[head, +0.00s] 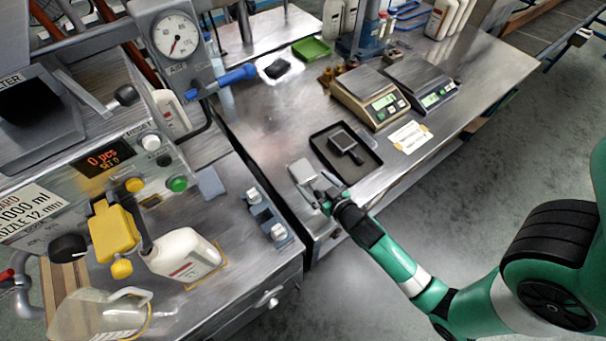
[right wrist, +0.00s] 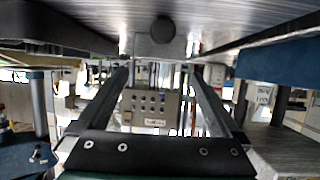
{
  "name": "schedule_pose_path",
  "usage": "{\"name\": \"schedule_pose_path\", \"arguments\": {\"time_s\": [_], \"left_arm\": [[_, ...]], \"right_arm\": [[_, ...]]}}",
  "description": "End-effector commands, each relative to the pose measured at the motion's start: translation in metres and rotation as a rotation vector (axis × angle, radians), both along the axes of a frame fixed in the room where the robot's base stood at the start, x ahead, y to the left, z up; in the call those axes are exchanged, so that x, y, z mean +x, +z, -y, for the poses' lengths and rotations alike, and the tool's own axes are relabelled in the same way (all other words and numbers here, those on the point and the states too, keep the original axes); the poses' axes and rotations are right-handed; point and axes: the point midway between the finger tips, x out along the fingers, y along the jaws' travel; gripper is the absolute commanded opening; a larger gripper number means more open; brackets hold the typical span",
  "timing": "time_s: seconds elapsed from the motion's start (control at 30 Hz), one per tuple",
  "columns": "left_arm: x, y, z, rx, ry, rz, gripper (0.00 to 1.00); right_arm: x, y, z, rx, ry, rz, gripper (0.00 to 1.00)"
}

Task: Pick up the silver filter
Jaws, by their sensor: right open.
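The silver filter (head: 301,171) is a small grey square block on the metal table near its front left corner. My right gripper (head: 319,186) is open, close to the filter's near side. In the right wrist view the two fingers of my right gripper (right wrist: 163,85) are spread wide. A grey block with a dark round end (right wrist: 162,29), which looks like the filter and its handle, shows ahead between them at the top. I cannot tell whether the fingers touch it. My left gripper is not in view.
A black tray (head: 322,156) holding a dark square filter with a handle (head: 346,144) lies just right of the silver filter. Two scales (head: 369,97) stand behind it. A white jug (head: 181,254) is on the left bench, across a gap.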

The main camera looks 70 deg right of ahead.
Motion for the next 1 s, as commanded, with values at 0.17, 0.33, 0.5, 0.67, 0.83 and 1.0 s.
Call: {"name": "schedule_pose_path", "arguments": {"time_s": [0.17, 0.33, 0.5, 0.67, 0.83, 1.0], "left_arm": [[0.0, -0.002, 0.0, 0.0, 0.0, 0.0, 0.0], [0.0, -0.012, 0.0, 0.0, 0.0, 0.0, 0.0], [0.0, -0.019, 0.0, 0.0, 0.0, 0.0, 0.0], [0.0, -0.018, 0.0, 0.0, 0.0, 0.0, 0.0], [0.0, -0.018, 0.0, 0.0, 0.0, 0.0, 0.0], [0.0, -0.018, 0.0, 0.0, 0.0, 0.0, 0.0]], "right_arm": [[0.005, -0.003, 0.004, -0.001, 0.0, -0.001, 1.0], [0.021, -0.014, 0.017, -0.001, -0.001, 0.002, 1.0], [0.04, -0.023, 0.03, -0.001, 0.0, 0.001, 1.0], [0.043, -0.023, 0.032, 0.0, 0.001, 0.0, 1.0], [0.043, -0.023, 0.031, 0.0, 0.001, 0.0, 0.87], [0.043, -0.023, 0.031, 0.0, 0.001, 0.0, 0.57]]}}
